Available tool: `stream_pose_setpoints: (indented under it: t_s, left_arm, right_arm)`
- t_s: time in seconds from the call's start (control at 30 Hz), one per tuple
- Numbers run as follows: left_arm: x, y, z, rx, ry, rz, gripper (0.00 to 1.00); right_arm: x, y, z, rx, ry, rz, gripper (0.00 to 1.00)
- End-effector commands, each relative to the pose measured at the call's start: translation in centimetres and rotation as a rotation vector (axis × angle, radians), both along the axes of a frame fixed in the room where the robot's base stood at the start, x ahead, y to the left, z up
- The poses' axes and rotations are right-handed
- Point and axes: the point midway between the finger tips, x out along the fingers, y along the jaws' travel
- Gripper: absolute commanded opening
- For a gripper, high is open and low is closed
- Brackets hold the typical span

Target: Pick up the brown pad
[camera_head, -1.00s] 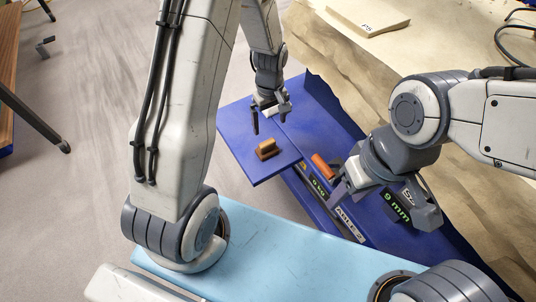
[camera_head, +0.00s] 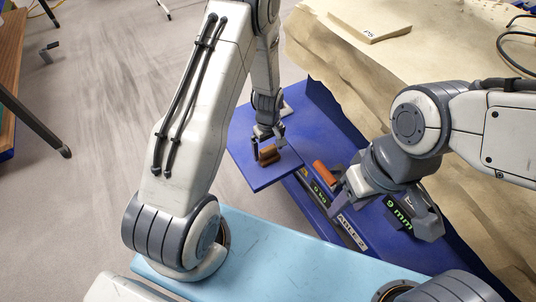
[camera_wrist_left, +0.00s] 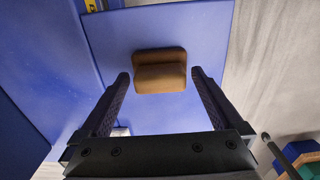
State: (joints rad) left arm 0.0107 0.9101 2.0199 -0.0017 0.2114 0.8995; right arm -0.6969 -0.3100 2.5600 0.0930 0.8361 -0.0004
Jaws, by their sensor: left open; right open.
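The brown pad (camera_head: 268,154) sits on a blue square panel (camera_head: 262,178) in the head view. It also shows in the left wrist view (camera_wrist_left: 160,77), lying on the blue surface just ahead of the fingertips. My left gripper (camera_head: 267,147) is open above the pad, its fingers on either side of it in the head view. In the left wrist view the left gripper (camera_wrist_left: 157,74) has its two fingers apart with the pad between and slightly beyond their tips. My right gripper (camera_head: 385,215) is open and empty over the blue tray's right part, away from the pad.
An orange-red cylinder (camera_head: 325,173) lies in the blue tray (camera_head: 340,147) right of the panel. A paper-covered table (camera_head: 400,70) with a flat labelled slab (camera_head: 357,22) lies behind. A light blue surface (camera_head: 270,255) is in front. Open floor lies left.

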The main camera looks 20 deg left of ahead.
Motion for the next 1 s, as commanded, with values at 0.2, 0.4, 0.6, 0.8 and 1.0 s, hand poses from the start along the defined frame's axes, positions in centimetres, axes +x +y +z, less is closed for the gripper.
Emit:
stream_pose_setpoints:
  t_s: [0.2,0.4,0.6,0.8,1.0]
  left_arm:
    - [0.0,0.0,0.1,0.0,0.0,0.0,0.66]
    - [0.0,0.0,0.1,0.0,0.0,0.0,0.0]
    - [0.0,0.0,0.1,0.0,0.0,0.0,0.0]
    - [0.1,0.0,1.9,0.0,-0.004,0.0,0.0]
    - [0.1,0.0,6.1,0.0,-0.006,0.0,0.0]
  right_arm:
    - [0.0,0.0,0.0,0.0,0.0,0.0,0.5]
    - [0.0,0.0,0.0,0.0,0.0,0.0,0.5]
    - [0.0,0.0,0.0,0.0,0.0,0.0,0.5]
    - [0.0,0.0,0.2,0.0,0.0,0.0,0.5]
    - [0.0,0.0,0.5,0.0,0.0,0.0,0.5]
